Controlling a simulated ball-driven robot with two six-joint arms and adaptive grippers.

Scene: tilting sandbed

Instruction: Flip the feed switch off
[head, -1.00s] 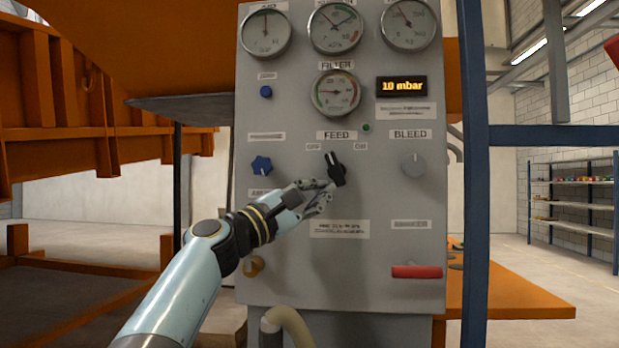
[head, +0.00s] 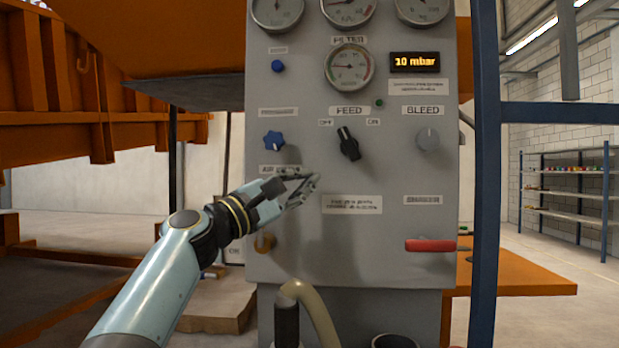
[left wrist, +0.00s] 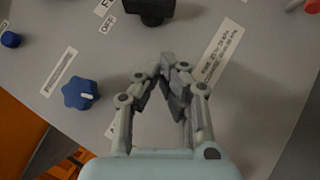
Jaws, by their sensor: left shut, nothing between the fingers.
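The feed switch (head: 349,144) is a black lever knob on the grey panel, under the FEED label. Its upper end leans up and left, toward the OFF label (head: 326,122) and away from the ON label (head: 374,122). My left gripper (head: 314,180) is shut and empty, below and left of the switch and apart from it. In the left wrist view, the shut fingertips (left wrist: 172,64) are below the black knob (left wrist: 150,8), which is cut by the top edge. My right gripper is not in view.
The grey panel (head: 300,230) also carries a blue star knob (head: 273,139), a grey bleed knob (head: 427,139), a red handle (head: 430,245) and gauges. The display (head: 414,62) reads 10 mbar. A blue post (head: 487,200) stands to the right. A hose (head: 310,300) is below.

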